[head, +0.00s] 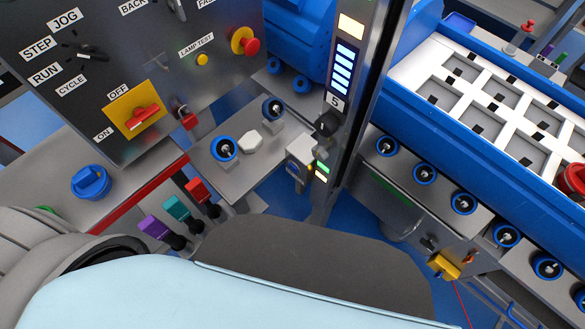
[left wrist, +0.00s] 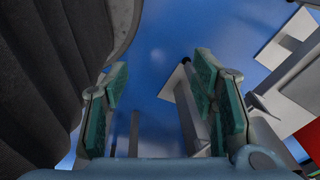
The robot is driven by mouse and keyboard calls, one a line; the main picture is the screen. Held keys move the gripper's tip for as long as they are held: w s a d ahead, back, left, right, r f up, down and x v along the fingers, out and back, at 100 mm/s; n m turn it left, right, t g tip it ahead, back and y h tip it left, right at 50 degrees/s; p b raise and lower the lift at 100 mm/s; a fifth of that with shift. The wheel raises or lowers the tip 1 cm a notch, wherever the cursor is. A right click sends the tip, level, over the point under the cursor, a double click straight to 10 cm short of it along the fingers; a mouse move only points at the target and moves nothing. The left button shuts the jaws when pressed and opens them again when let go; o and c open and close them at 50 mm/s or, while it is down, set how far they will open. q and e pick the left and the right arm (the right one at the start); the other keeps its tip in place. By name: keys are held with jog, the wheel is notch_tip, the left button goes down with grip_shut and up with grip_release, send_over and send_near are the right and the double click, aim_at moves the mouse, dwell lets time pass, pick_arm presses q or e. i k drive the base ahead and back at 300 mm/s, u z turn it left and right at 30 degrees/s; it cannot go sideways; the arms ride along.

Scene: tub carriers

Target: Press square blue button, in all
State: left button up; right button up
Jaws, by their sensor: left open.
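I cannot make out a square blue button in either view. The control panel (head: 120,60) at the upper left of the head view carries a yellow lamp test button (head: 202,59), a red mushroom button (head: 247,43) and a red switch on a yellow plate (head: 131,122). My left gripper (left wrist: 160,80) shows in the left wrist view with its teal-padded fingers apart and nothing between them. Its fingers do not show in the head view. My right gripper is in neither view.
A round blue knob (head: 91,183) sits on the grey ledge at left, near purple, teal and red levers (head: 203,193). A metal post with a blue light column (head: 343,68) stands mid-view. A blue conveyor frame (head: 480,150) holds a white tray at right. Large pale shapes hide the bottom.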

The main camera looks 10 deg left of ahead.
aim_at(294, 169)
jog(key=u, duration=2.2)
jog(key=k, duration=1.15)
jog(key=z, duration=2.05)
